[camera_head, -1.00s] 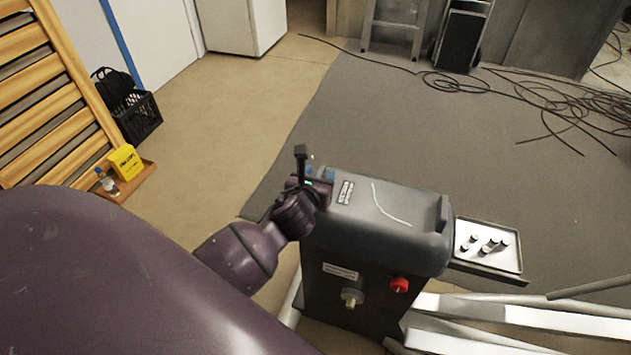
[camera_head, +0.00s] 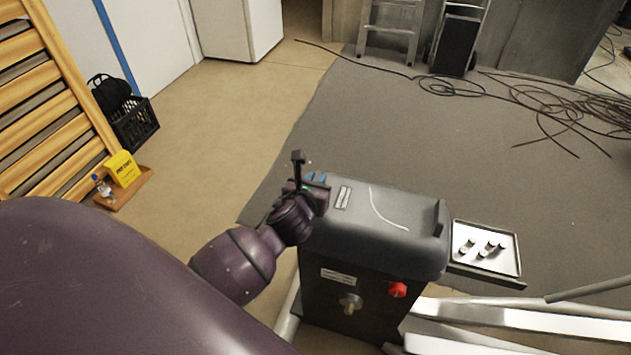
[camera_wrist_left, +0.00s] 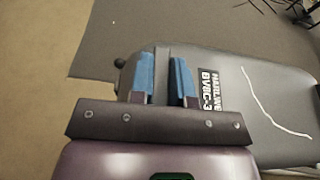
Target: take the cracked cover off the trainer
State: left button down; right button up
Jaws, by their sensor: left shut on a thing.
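The cracked cover (camera_head: 385,225) is a dark grey lid with a pale crack line and a label, on top of the black trainer housing (camera_head: 345,290). It also shows in the left wrist view (camera_wrist_left: 235,115), with the label and the crack to the right of the fingers. My left gripper (camera_head: 318,180) is at the cover's left end. In the left wrist view its blue-padded fingers (camera_wrist_left: 167,78) are shut on a raised dark ridge at that end. Whether the cover is lifted off the housing cannot be told. My right gripper is not in view.
A tray (camera_head: 513,268) with several small cylindrical parts juts out right of the trainer. A red knob (camera_head: 397,290) is on the housing's front. Pale frame bars (camera_head: 510,317) run to the right.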

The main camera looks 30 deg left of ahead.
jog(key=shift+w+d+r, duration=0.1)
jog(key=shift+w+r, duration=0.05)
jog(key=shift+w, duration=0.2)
pick_arm(q)
jog(key=shift+r, duration=0.15)
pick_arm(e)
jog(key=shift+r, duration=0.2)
pick_arm(q)
jog(key=shift+r, duration=0.15)
